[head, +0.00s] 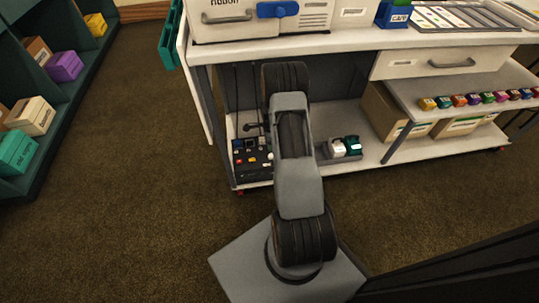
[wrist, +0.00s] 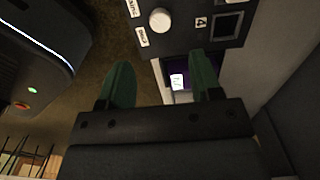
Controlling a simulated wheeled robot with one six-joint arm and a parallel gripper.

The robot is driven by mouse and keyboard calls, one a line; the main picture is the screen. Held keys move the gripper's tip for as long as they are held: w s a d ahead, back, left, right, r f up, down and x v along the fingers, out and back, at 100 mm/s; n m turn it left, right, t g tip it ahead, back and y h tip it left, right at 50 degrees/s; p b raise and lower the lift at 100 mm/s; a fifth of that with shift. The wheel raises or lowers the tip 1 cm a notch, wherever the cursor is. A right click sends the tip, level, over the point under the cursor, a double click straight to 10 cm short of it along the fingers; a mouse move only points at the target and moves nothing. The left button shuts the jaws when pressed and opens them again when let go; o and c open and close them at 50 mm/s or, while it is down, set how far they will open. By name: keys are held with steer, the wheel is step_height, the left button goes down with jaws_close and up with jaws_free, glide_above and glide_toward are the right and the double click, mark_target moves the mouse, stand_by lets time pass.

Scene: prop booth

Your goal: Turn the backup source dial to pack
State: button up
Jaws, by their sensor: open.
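A dark control panel (head: 252,158) with small coloured buttons and switches sits on the lower shelf of the white cart, left of my arm in the head view. In the wrist view, part of a dark panel (wrist: 190,30) shows at the top. It carries a round white knob (wrist: 160,20) with small white labels (wrist: 142,37) on its left; I cannot tell for sure that this is the backup source dial. My gripper (wrist: 161,68) is open, its two green fingers apart with nothing between them. The knob lies beyond the fingertips, not touched. In the head view my arm hides the gripper.
The cart's worktop (head: 350,42) overhangs the lower shelf (head: 365,170). A grey tray (head: 345,154) with small dark and white items stands right of my arm. Cardboard boxes (head: 400,125) are farther right. A dark shelf unit (head: 55,100) stands left, with open floor between.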

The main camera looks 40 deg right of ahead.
step_height(320, 180, down, 10)
steer(key=b, duration=0.3)
steer(key=shift+d+f, duration=0.1)
steer(key=shift+d, duration=0.05)
steer(key=shift+c, duration=0.2)
steer(key=c, duration=0.9)
